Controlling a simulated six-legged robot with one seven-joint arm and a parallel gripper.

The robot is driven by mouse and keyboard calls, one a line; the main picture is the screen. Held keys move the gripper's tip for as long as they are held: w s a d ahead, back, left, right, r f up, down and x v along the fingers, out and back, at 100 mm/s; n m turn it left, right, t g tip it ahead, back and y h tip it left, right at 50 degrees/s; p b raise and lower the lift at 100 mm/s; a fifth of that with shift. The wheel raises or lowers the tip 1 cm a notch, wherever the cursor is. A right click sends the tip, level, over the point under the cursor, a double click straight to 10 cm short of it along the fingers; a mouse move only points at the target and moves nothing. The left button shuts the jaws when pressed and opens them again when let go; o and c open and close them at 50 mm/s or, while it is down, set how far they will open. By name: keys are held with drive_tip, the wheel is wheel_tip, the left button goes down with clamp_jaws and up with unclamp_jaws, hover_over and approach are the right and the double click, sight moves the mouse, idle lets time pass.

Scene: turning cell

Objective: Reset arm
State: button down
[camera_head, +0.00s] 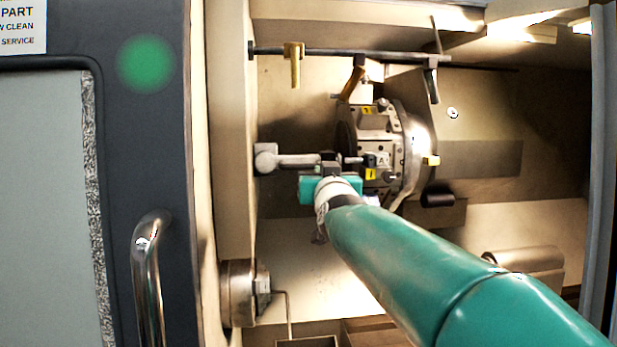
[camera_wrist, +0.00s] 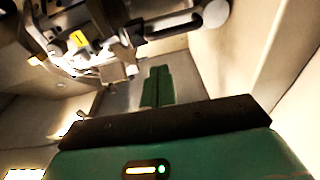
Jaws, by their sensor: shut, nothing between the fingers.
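My teal arm reaches from the lower right into the machine's opening in the head view. My gripper (camera_head: 331,165) is at its far end, in front of the tool turret and partly hidden by my own wrist. In the wrist view the two green fingers of my gripper (camera_wrist: 158,87) lie side by side, shut and with nothing held. The round metal tool turret (camera_head: 413,150) with yellow labels is just behind and to the right of my gripper; I cannot tell how wide the gap is. The turret also shows at the upper left of the wrist view (camera_wrist: 95,55).
A grey probe-like arm (camera_head: 290,161) sticks out left of my gripper. A bar (camera_head: 340,52) crosses above. A chuck (camera_head: 238,293) is at the lower left. The dark door (camera_head: 120,110) with its handle (camera_head: 148,265) bounds the opening's left side. A cylinder (camera_head: 525,262) lies right.

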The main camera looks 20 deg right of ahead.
drive_tip(key=s+a+f+n+g+y, duration=0.1)
drive_tip(key=s+a+f+g, duration=0.2)
drive_tip(key=s+f, duration=0.7)
drive_tip(key=s+a+f+g+y, duration=0.1)
drive_tip(key=s+a+f+g, duration=0.2)
drive_tip(key=s+f+g, duration=0.3)
drive_tip(key=s+a+f+n+g+y, duration=0.1)
drive_tip(key=s+a+f+g, duration=0.2)
drive_tip(key=s+f, duration=1.2)
wheel_tip(320, 180, down, 2)
drive_tip(key=shift+a+f+n+g+y, duration=0.1)
drive_tip(key=shift+a+n+g+y, duration=0.25)
drive_tip(key=shift+g, duration=0.45)
